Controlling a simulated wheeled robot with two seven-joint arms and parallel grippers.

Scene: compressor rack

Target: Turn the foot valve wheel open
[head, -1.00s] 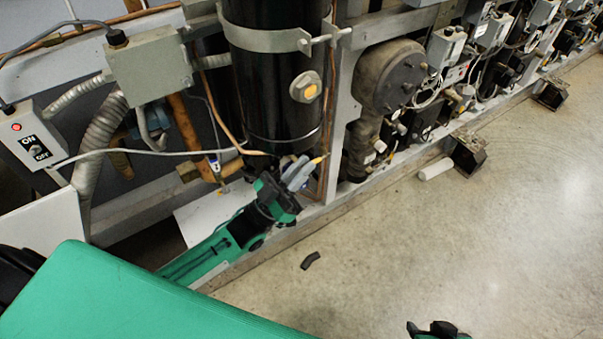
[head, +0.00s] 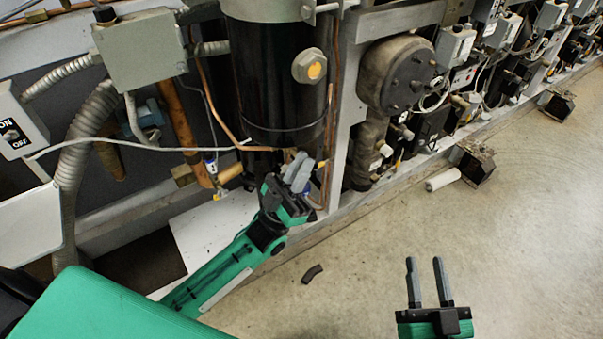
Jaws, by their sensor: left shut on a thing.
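My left gripper (head: 299,168) reaches up to the foot of the black cylinder (head: 283,85). Its grey fingers are shut at the low fittings there. The foot valve wheel is hidden behind or between these fingers, and I cannot make out its rim or how far it is turned. My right gripper (head: 427,265) is at the lower right above the bare floor. Its two fingers point up in the picture, apart and empty.
A copper pipe (head: 330,130) and a grey frame post (head: 345,110) stand just right of the cylinder. A grey junction box (head: 140,50) and hoses are at left. A small dark curved piece (head: 312,274) lies on the floor. The floor at right is mostly clear.

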